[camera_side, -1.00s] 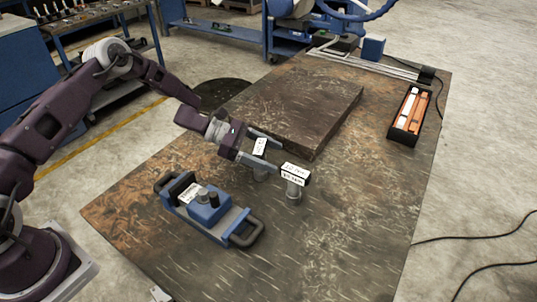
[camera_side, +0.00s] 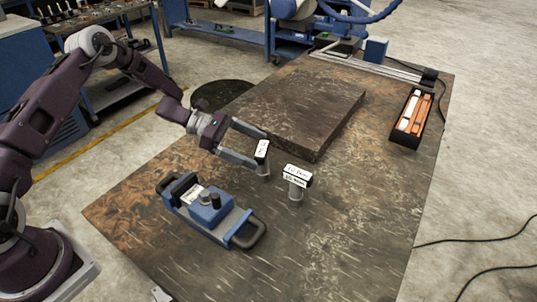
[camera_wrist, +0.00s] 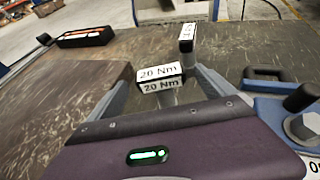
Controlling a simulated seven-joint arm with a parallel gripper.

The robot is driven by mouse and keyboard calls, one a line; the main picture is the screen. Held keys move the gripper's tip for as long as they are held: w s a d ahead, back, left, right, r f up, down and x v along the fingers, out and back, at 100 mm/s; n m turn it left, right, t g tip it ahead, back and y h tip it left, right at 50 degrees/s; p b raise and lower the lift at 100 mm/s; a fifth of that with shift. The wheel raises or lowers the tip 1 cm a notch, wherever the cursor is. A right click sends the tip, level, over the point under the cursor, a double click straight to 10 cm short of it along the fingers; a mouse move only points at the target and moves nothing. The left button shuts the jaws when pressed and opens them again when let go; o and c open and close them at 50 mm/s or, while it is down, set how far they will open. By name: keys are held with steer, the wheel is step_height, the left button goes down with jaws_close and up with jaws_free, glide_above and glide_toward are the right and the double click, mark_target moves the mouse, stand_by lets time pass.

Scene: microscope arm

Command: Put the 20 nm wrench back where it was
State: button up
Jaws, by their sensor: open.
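The 20 Nm wrench piece (camera_side: 262,151), a small grey post topped by a dark block with white labels, stands upright on the brown table. In the wrist view, the piece (camera_wrist: 161,79) reads "20 Nm" on two faces. My gripper (camera_side: 259,147) is open, with one finger on either side of this piece near the fingertips. The wrist view shows gaps on both sides of the labelled head. A similar labelled piece (camera_side: 297,176), apparently "15 Nm", stands to the right. It also shows farther off in the wrist view (camera_wrist: 187,37).
A blue tool with black handles (camera_side: 210,210) lies in front of my gripper. A thick brown slab (camera_side: 305,105) lies behind it. A black tray (camera_side: 401,138) with orange and white bars is at the right. The table's front right is clear.

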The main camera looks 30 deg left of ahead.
steer(key=v, duration=0.6)
steer(key=w+a+r+n+t+y, duration=0.1)
steer(key=w+r+n+t+y, duration=0.25)
steer(key=r+n, duration=0.4)
steer(key=w+a+r+n+t+y, duration=0.1)
steer(key=w+r+n+t+y, duration=0.2)
steer(key=r+n, duration=0.5)
steer(key=s+a+r+n+y, duration=0.3)
steer(key=s+r+n+y, duration=0.55)
steer(key=r+n, duration=0.35)
steer(key=s+d+f+n+g, duration=0.2)
steer(key=s+n, duration=0.5)
steer(key=s, duration=0.3)
steer(key=s+d+f+n+g+h, duration=0.1)
steer(key=s+d+n+g, duration=0.1)
steer(key=s+n, duration=0.5)
steer(key=s+d+f+n+g+h, duration=0.1)
steer(key=s+d+f+n+g, duration=0.1)
steer(key=s+n, duration=0.6)
steer(key=s+d, duration=0.1)
steer(key=s, duration=0.5)
steer(key=shift+s+d+f, duration=0.3)
steer(key=shift+d+f, duration=0.05)
